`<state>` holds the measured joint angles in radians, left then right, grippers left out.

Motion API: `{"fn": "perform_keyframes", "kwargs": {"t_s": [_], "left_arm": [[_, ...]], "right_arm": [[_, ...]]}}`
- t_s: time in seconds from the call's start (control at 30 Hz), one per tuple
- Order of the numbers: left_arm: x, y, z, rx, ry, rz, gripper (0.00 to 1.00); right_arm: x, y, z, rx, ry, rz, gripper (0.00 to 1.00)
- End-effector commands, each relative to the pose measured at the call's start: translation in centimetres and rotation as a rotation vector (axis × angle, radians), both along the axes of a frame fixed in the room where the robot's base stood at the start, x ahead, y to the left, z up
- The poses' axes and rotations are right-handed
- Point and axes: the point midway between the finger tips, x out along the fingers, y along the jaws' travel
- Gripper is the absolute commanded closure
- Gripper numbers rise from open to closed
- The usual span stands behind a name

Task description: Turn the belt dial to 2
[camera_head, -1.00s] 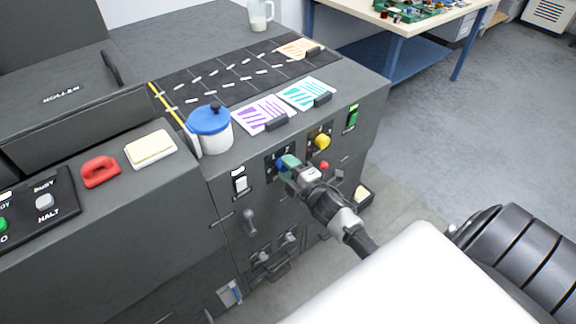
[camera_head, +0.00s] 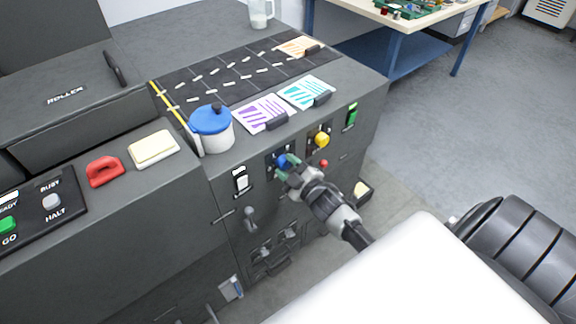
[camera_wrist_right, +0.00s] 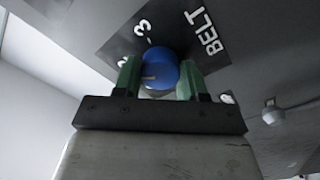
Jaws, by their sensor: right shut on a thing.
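The blue belt dial (camera_head: 283,161) is on the dark front panel of the machine. In the wrist view the dial (camera_wrist_right: 160,75) sits between the two green fingers of my right gripper (camera_wrist_right: 158,80), beside the white word BELT (camera_wrist_right: 203,32). The gripper, also seen in the head view (camera_head: 288,165), is shut on the dial. A small pale mark on the dial points left in the wrist view. A 3 (camera_wrist_right: 146,27) shows on the plate; another digit by the left finger is partly hidden, and I cannot read it surely. My left gripper is not in view.
A yellow knob (camera_head: 322,139), a red button (camera_head: 324,163) and a green switch (camera_head: 352,115) are right of the dial. A white switch (camera_head: 241,180) is left of it, with a grey lever (camera_head: 249,217) below. A blue-lidded jar (camera_head: 211,130) stands on top.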

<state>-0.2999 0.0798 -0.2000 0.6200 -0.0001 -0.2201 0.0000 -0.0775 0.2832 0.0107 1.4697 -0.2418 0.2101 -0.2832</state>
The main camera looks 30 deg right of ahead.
Motion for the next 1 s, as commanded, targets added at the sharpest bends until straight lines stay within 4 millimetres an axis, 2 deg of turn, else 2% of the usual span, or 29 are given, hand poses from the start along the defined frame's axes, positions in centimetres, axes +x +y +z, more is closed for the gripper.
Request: {"fn": "perform_keyframes", "kwargs": {"t_s": [0.33,0.37,0.5,0.53,0.83,1.0], "left_arm": [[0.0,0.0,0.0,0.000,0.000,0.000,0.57],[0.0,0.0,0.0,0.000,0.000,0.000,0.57],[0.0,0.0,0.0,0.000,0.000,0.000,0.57],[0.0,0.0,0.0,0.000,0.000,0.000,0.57],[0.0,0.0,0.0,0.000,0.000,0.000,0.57],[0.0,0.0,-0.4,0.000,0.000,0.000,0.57]], "right_arm": [[0.0,0.0,-0.1,0.002,0.003,0.000,0.82],[0.0,0.0,-0.1,0.002,0.003,0.000,0.57],[0.0,0.0,-0.1,0.001,0.002,-0.001,0.35],[0.0,0.0,-0.1,0.001,0.002,-0.001,0.33],[-0.2,0.0,-0.1,0.001,0.001,0.000,0.33],[-2.2,-0.2,-0.3,0.001,0.003,0.000,0.33]]}}
